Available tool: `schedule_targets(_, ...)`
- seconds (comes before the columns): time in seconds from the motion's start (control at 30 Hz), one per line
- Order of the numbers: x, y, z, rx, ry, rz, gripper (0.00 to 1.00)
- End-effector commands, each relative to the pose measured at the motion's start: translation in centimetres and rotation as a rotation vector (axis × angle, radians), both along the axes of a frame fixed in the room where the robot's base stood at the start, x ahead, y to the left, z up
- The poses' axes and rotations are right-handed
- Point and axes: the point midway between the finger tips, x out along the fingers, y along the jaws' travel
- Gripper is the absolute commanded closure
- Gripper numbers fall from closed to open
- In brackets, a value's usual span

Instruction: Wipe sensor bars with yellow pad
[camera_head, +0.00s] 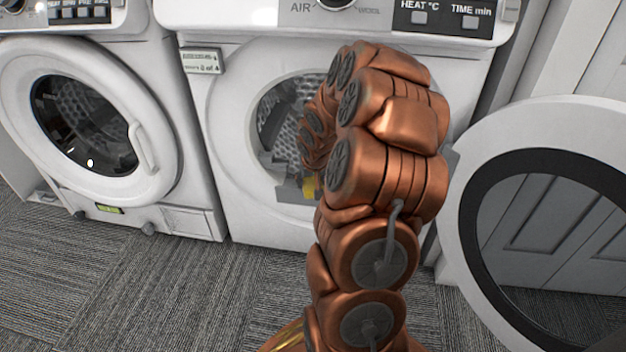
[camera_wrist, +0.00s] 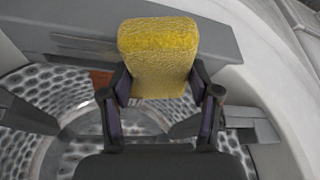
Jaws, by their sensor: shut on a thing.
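The yellow pad (camera_wrist: 158,55) is a fuzzy block held between the two fingers of my gripper (camera_wrist: 158,84), which is shut on it. In the wrist view the pad overlaps a grey panel (camera_wrist: 216,44) at the dryer opening; I cannot tell whether they touch. A dark slotted strip (camera_wrist: 85,45) runs along this panel left of the pad. In the head view a bit of the yellow pad (camera_head: 308,187) shows at the lower opening, and my arm hides most of my gripper.
The dryer (camera_head: 225,110) has its round door (camera_head: 580,113) swung open to the right, close to my arm. The perforated drum (camera_wrist: 60,88) has grey fins (camera_wrist: 22,115). A washer (camera_head: 165,120) with a shut door stands to the left. Carpet (camera_head: 150,290) in front is clear.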

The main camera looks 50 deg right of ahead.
Motion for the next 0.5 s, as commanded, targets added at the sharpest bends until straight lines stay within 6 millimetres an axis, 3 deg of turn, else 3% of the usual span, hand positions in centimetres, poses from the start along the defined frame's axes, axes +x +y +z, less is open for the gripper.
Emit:
schedule_targets(0.2,-0.6,0.74,-0.22,0.0,0.002,0.0,0.73)
schedule_targets(0.5,-0.13,0.12,-0.2,0.0,0.002,0.0,0.73)
